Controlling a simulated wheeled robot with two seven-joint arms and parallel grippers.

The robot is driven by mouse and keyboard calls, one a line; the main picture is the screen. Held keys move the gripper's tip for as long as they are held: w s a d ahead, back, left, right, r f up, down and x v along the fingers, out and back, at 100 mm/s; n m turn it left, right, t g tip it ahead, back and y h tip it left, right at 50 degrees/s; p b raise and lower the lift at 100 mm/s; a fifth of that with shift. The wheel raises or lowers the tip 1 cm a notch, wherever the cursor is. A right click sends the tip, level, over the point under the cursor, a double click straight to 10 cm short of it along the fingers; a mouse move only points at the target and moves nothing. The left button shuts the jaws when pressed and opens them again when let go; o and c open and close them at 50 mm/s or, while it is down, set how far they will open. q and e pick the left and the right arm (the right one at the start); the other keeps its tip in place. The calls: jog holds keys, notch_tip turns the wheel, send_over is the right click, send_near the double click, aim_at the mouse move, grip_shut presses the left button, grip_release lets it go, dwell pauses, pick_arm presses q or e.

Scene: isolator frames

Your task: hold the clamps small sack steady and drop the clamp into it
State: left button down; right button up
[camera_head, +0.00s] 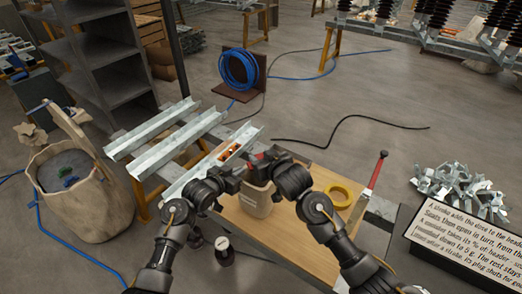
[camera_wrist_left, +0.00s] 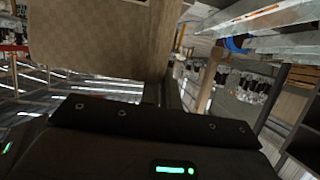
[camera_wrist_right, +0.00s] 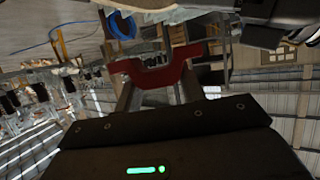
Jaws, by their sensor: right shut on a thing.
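The small sack (camera_head: 257,200), beige cloth, stands upright on the wooden tabletop (camera_head: 310,240), its mouth partly hidden by my grippers. My right gripper (camera_head: 264,163) is over the sack's mouth, shut on the red clamp (camera_wrist_right: 155,72). The clamp shows as a small red patch in the head view (camera_head: 259,156). My left gripper (camera_head: 236,180) is at the sack's left rim. The sack's cloth (camera_wrist_left: 95,35) fills the upper left of the left wrist view. Whether the left fingers are closed on the rim is hidden.
A yellow tape ring (camera_head: 339,194) and a red-handled tool (camera_head: 376,172) lie right of the sack. Metal channels (camera_head: 165,140) lie on the left. A large sack (camera_head: 100,215) stands on the floor. A metal-parts pile (camera_head: 465,190) and text board (camera_head: 465,245) are far right.

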jog(key=shift+f, duration=0.65)
jog(key=o, duration=1.3)
jog(key=shift+s, duration=0.1)
jog(key=v, duration=1.1)
jog(key=shift+s+d+r, duration=0.15)
jog(key=shift+s+d, duration=0.1)
jog(key=shift+s, duration=0.05)
